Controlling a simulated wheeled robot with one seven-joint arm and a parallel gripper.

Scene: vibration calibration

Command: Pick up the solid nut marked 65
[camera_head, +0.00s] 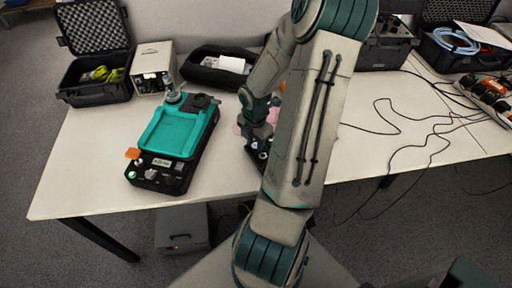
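My gripper (258,143) points down at the middle of the white table, partly hidden behind my own arm. It is over or beside a dark holder (253,158) with small light and dark parts, near the table's front edge. The fingertips are too small and covered to tell whether they are open, shut or holding something. I cannot make out the solid nut marked 65 or any marking; my arm hides much of that area. A pinkish thing (240,129) shows just left of the gripper.
A teal-topped black device (178,136) with a small display stands left on the white table (90,190). Behind it are an open black case (95,70), a beige box (153,64) and a black pouch (200,75). Loose black cables (410,135) lie right of my arm.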

